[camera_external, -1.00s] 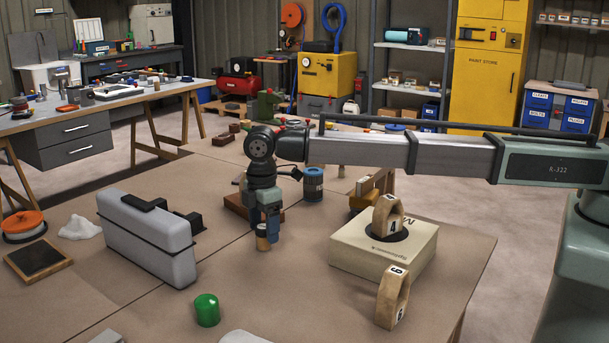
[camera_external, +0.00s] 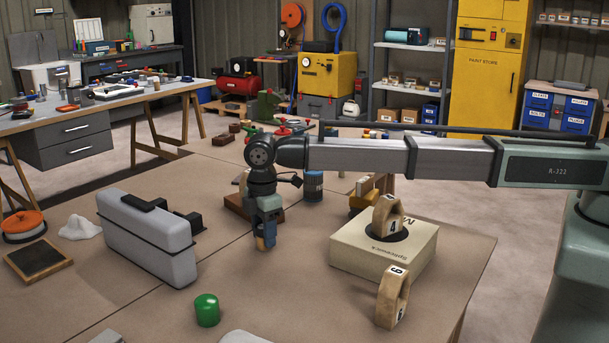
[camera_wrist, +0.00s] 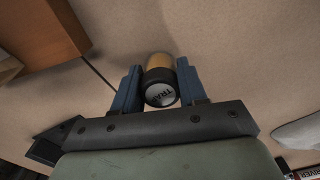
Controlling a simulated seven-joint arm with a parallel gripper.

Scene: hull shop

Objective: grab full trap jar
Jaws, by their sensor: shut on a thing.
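In the wrist view a small trap jar (camera_wrist: 161,90) with a tan body and a dark lid stands between the two blue fingers of my gripper (camera_wrist: 158,70). The pale lid disc carries lettering that starts "TRA"; the rest is cut off. The fingers are shut on the jar from both sides. In the external view my gripper (camera_external: 265,242) points down, low over the brown table, left of the middle. There the jar is mostly hidden by the fingers. How full it is cannot be seen.
A grey case (camera_external: 150,240) stands left of my gripper, and a green cap (camera_external: 207,310) lies in front. A blue canister (camera_external: 313,186) stands behind to the right. A cream box (camera_external: 375,250) with a wooden numbered piece is at right, another numbered piece (camera_external: 392,297) in front.

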